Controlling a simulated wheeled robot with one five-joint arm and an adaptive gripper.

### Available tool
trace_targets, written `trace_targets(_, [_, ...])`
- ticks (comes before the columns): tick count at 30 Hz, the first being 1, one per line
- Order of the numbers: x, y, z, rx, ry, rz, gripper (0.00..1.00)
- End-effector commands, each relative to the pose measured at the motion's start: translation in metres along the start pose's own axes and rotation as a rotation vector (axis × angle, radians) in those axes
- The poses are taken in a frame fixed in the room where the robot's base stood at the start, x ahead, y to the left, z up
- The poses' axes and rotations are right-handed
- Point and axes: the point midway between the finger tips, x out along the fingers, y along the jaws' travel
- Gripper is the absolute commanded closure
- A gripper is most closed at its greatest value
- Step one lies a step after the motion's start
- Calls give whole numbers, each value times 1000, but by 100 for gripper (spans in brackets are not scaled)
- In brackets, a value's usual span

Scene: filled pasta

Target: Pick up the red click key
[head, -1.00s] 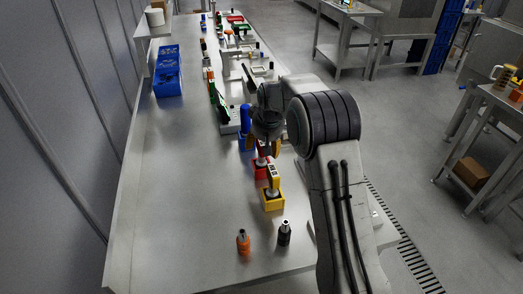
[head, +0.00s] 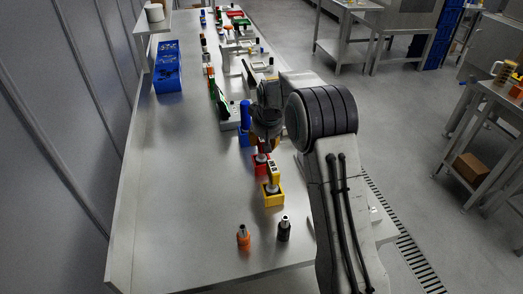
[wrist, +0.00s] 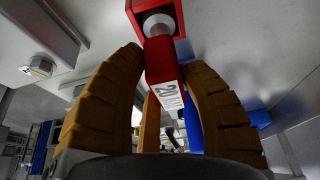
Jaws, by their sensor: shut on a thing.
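The red click key (wrist: 161,68) shows in the wrist view as a red body with a white number label, between the yellow-brown fingers of my gripper (wrist: 160,100). My gripper is shut on it. Its pale round shaft meets a red holder (wrist: 152,8) at the top of that view. I cannot tell if it has left the holder. In the head view the red holder (head: 260,168) stands on the bench under my gripper (head: 264,145), which mostly hides the key.
A yellow key (head: 274,172) in a yellow holder (head: 273,198) stands just in front. A blue tool (head: 245,115) is close behind. Orange (head: 243,238) and black (head: 284,229) pieces stand near the front. The bench's left side is clear up to a blue bin (head: 167,72).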

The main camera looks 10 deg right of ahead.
Motion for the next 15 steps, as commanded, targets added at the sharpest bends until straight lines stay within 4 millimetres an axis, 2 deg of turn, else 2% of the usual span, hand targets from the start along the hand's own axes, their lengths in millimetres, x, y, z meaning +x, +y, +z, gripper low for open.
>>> trace_targets(1, [0, 0, 0, 0, 0, 0, 83])
trace_targets(7, [-1, 0, -1, 0, 3, 0, 100])
trace_targets(15, [-3, 0, -2, 0, 3, 0, 100])
